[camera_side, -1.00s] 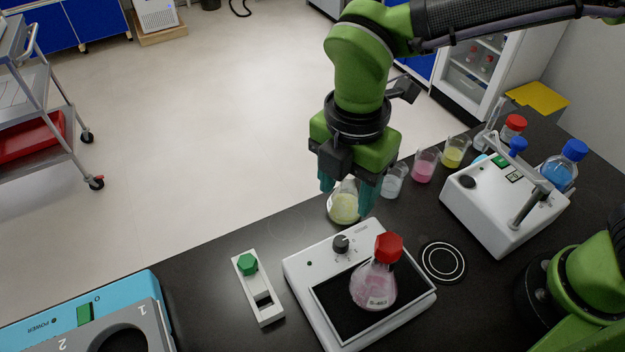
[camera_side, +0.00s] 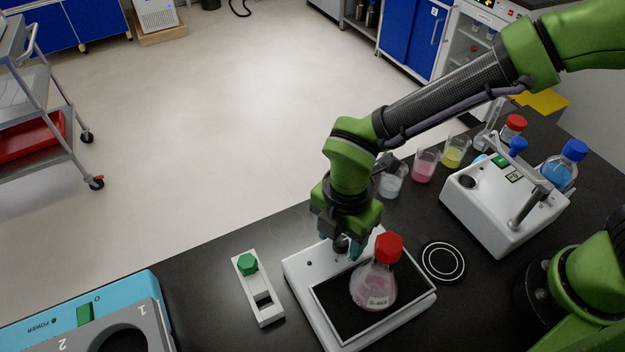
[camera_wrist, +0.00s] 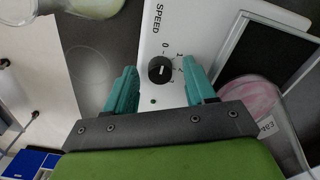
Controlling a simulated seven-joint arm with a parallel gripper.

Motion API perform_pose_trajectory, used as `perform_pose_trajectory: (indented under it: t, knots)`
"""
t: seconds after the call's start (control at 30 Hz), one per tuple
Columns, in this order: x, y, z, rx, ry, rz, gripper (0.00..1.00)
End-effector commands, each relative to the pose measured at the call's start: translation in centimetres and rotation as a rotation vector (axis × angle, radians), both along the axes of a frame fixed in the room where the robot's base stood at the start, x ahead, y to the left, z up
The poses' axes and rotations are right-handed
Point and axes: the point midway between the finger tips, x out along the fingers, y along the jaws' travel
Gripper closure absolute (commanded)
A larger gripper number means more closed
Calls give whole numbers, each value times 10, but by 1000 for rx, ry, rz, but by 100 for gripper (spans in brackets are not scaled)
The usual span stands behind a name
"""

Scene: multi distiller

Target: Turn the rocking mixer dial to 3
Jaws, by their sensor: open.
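The rocking mixer (camera_side: 300,267) is a white box with a black platform, standing at the front of the black bench. Its black speed dial (camera_wrist: 161,70) shows in the wrist view on the white panel, beside the word SPEED and numbers around it. My gripper (camera_wrist: 161,92) is open, its two teal fingers on either side of the dial, and I cannot tell how far above it they are. In the side view my gripper (camera_side: 341,246) is over the dial and mostly hides it. A red-capped flask (camera_side: 374,285) with pink liquid stands on the platform.
Beakers (camera_side: 425,165) and another white device (camera_side: 500,210) stand behind. The flask's red cap (camera_side: 389,248) is close beside my gripper.

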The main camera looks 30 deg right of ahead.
Motion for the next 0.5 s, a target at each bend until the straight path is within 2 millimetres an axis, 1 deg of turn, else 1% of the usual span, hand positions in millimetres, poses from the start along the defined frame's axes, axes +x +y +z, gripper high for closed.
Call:
perform_pose_trajectory:
  t: [0.03,0.3,0.4,0.5]
  knots:
    - [0,0,0,0,0,0,45]
    - [0,0,0,0,0,0,86]
    - [0,0,0,0,0,0,100]
    - [0,0,1,0,0,-2,100]
